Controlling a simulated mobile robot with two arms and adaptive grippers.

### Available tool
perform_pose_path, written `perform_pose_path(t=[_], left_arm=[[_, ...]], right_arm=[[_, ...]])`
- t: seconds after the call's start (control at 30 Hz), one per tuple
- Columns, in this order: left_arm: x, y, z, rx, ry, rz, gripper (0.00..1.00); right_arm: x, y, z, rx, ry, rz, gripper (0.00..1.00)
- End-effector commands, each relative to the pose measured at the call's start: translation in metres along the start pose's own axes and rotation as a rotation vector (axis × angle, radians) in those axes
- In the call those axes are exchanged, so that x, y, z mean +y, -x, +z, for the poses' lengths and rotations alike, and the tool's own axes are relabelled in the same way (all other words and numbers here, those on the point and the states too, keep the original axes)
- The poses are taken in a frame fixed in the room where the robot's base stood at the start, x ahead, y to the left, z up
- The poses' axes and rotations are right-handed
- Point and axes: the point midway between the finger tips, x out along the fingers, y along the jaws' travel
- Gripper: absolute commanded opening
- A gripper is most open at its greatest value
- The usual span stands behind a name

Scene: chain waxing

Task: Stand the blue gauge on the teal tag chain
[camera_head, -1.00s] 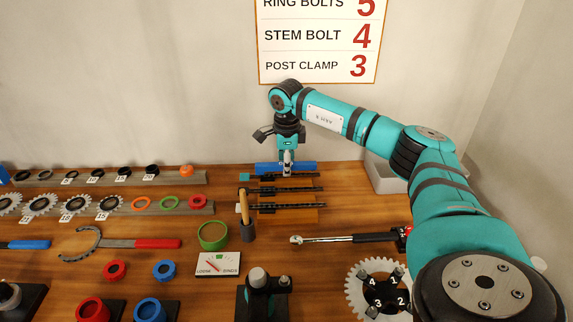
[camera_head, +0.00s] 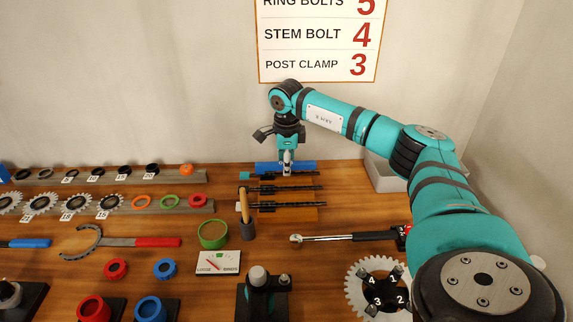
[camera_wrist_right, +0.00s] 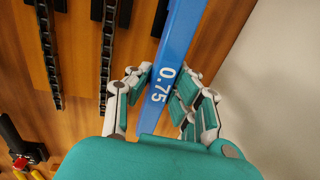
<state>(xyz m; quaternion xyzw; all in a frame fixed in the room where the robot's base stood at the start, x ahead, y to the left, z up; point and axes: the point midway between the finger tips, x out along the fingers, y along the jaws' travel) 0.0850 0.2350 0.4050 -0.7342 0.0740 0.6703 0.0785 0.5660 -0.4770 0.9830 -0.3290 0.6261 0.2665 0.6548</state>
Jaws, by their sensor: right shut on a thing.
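The blue gauge (camera_head: 304,166) is a long flat bar marked 0.75 at the far edge of the wooden bench. My right gripper (camera_head: 287,164) is shut on it from above; the right wrist view shows the gauge (camera_wrist_right: 161,91) between the fingers (camera_wrist_right: 160,92). The teal tag (camera_head: 246,176) marks the left end of the farthest dark chain (camera_head: 305,173), which lies just in front of the gauge. That chain (camera_wrist_right: 160,18) is partly hidden in the wrist view. I cannot tell whether gauge and chain touch. My left gripper is out of view.
Two more dark chains (camera_head: 300,188) (camera_head: 300,205) lie parallel in front. A torque wrench (camera_head: 345,238) lies in front, and a pale bin (camera_head: 383,178) stands to the right. The wall is close behind the gauge.

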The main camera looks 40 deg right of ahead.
Motion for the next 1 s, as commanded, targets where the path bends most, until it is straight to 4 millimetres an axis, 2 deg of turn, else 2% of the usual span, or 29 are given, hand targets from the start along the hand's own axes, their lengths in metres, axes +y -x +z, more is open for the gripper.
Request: perform_pose_path(t=[0.47, 0.5, 0.67, 1.0], left_arm=[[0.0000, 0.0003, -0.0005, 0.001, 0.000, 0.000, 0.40], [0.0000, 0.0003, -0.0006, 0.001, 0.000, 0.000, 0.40], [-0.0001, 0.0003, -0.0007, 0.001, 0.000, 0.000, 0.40], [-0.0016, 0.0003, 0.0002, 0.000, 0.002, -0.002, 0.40]], right_arm=[[0.0001, -0.0041, 0.0001, 0.000, 0.000, 0.000, 0.00], [0.0002, -0.0041, 0.0001, 0.000, 0.000, 0.000, 0.23], [0.0002, -0.0041, 0.0001, 0.000, 0.000, 0.000, 0.44], [0.0000, -0.0004, 0.0002, -0.001, 0.000, 0.000, 0.45]])
